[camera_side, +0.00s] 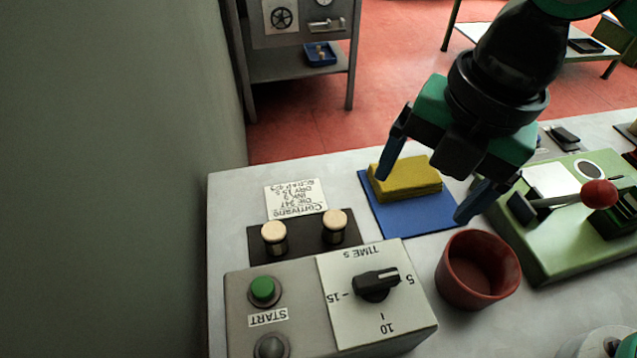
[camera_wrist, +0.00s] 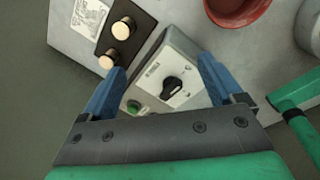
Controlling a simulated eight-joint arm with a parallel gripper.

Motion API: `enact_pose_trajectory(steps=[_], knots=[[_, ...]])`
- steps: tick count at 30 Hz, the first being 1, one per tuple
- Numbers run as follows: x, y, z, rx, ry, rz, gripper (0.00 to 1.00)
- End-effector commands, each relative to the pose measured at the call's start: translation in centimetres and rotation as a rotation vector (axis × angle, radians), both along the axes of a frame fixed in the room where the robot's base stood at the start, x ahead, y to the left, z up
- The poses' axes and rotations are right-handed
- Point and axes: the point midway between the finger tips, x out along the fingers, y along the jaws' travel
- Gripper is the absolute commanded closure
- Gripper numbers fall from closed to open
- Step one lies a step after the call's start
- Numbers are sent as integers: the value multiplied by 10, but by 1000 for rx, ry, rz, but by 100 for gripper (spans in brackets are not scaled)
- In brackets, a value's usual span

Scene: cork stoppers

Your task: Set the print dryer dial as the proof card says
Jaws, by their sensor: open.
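The dryer control box (camera_side: 300,278) stands at the front of the table. Its black dial knob (camera_side: 376,284) sits on a white plate marked TIME s, with 5, 10 and 15; it appears turned toward 5. The knob also shows in the wrist view (camera_wrist: 173,86), between my fingers and beyond them. The proof card (camera_side: 295,199) lies behind the box, upside down in the side view; one line appears to read DRY 15 s. My gripper (camera_side: 421,199) is open and empty, raised above the table behind the box, apart from the knob.
A green START button (camera_side: 263,291) is left of the dial. Two cork-topped stoppers (camera_side: 335,226) stand on a dark strip behind the box. A red cup (camera_side: 478,269) is close on the right. A yellow block (camera_side: 404,181) lies on a blue mat; a green press (camera_side: 570,215) stands further right.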

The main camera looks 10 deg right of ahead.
Motion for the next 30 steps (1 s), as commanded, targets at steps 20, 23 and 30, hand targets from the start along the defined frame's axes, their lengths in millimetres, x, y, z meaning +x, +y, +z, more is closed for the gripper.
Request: enact_pose_trajectory(steps=[20, 23, 30], knots=[[-46, 54, -34, -137, 65, 766, 13], [-46, 54, -44, -137, 64, 766, 13], [-46, 53, -52, -136, 64, 764, 13]])
